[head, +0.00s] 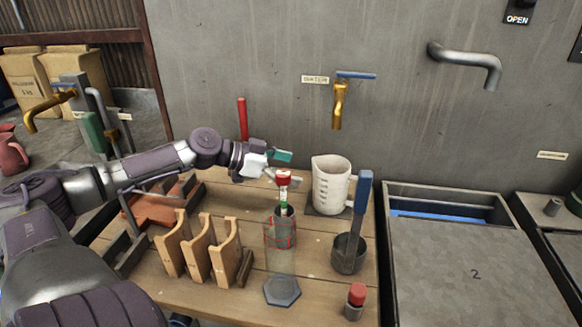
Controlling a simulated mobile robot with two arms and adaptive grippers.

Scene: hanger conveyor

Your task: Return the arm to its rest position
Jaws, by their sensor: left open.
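My left arm reaches in from the left over the wooden table. My left gripper (283,169) is open, its fingers apart just above a small red-capped vial (284,197). The vial stands upright in or behind a grey cup (285,228); I cannot tell whether a finger touches the cap. My right gripper is not in view.
A white measuring jug (331,186) stands right of the gripper. A clear cylinder with a hexagonal base (282,290) stands in front. A wooden rack (198,250) is at left. A blue-handled tool (362,193) stands in a metal cup (349,257). A brass tap (338,105) juts from the wall.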

